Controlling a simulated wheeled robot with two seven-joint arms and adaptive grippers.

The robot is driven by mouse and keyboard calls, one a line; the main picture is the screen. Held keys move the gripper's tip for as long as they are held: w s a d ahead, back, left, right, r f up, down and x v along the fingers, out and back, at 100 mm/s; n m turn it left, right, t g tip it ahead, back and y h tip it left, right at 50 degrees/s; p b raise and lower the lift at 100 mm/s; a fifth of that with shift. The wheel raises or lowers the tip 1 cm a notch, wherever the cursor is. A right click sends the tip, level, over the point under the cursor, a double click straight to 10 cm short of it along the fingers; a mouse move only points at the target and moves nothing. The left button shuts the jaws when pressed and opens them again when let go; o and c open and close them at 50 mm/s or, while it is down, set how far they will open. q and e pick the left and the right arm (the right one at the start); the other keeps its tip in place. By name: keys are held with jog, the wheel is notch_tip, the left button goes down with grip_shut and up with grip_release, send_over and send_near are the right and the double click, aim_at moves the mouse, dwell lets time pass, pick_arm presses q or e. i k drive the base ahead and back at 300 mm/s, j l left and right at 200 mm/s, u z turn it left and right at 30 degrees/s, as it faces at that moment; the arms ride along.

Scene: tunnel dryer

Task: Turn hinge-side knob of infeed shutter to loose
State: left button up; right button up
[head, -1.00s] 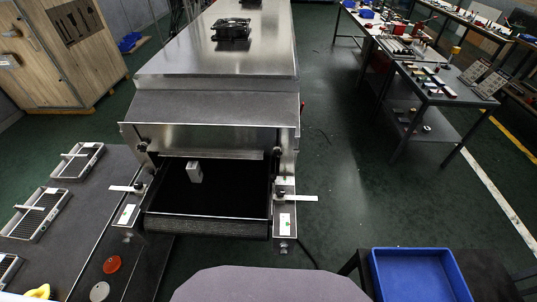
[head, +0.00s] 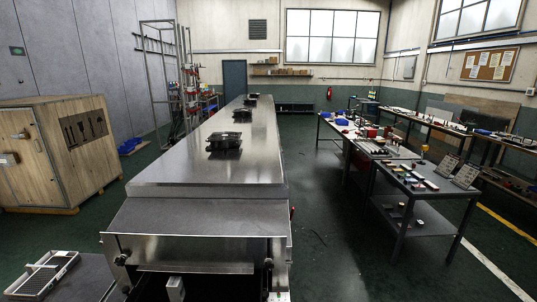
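The tunnel dryer (head: 205,165) is a long steel housing running away from me. Its infeed end, with a sloped hood (head: 200,215) and a steel front panel (head: 190,248), is at the bottom of the head view. A dark knob (head: 121,260) sits at the left of the opening and another dark knob (head: 268,263) at the right. I cannot tell which is on the hinge side, or how either is set. A small pale block (head: 175,288) shows in the opening, cut by the lower edge. Neither of my grippers is in view.
A wooden crate (head: 60,150) stands at the left, with a wire tray (head: 42,273) on a grey surface below it. Benches with tools (head: 425,180) stand at the right.

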aim_at(121, 261)
jog(key=u, duration=1.35)
